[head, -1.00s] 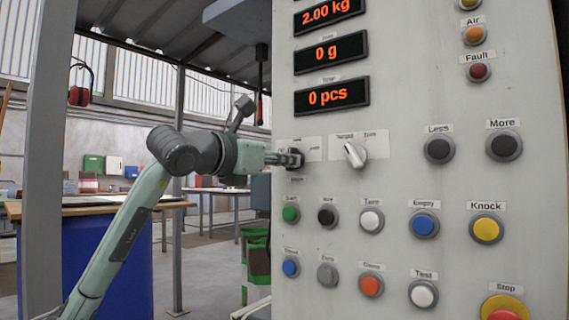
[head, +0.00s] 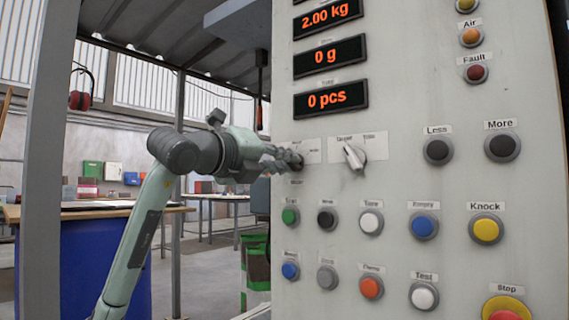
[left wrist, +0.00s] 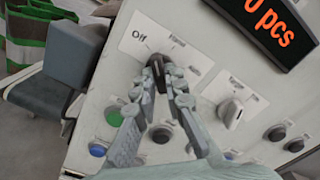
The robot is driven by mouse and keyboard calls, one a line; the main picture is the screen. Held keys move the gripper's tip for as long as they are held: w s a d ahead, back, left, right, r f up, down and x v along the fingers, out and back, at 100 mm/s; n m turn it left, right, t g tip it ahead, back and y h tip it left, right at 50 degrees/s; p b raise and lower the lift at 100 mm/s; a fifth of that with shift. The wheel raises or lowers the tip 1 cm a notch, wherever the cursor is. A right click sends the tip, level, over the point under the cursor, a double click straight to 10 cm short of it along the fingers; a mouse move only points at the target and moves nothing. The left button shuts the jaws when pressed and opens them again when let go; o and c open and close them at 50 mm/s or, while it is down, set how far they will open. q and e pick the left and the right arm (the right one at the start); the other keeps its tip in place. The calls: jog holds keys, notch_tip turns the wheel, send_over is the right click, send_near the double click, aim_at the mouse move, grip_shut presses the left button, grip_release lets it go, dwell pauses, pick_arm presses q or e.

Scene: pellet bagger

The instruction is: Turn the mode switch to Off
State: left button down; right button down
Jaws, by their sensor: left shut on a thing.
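The mode switch is a small black knob (left wrist: 167,70) on a white label plate (left wrist: 139,36) reading Off at upper left, a word like Manual at the top and one like Auto at the right. My left gripper (left wrist: 161,82) is shut on the knob, one finger on each side. In the head view the left gripper (head: 291,158) reaches the panel from the left and partly hides the knob. The fingers cover much of the knob, so I cannot tell its exact setting. My right gripper is not in view.
A white selector knob (head: 354,157) sits just right of the mode switch. Several push buttons lie below, including a green one (head: 290,216). Displays (head: 331,99) are above. A red and yellow Stop button (head: 506,309) is at lower right. Open room lies left of the panel.

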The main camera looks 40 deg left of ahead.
pick_arm(q)
jog(key=shift+n, duration=1.6)
jog(key=c, duration=1.6)
grip_release()
jog(key=s, duration=0.4)
jog(key=s+d, duration=0.1)
jog(key=s, duration=0.7)
jog(key=shift+d, duration=0.15)
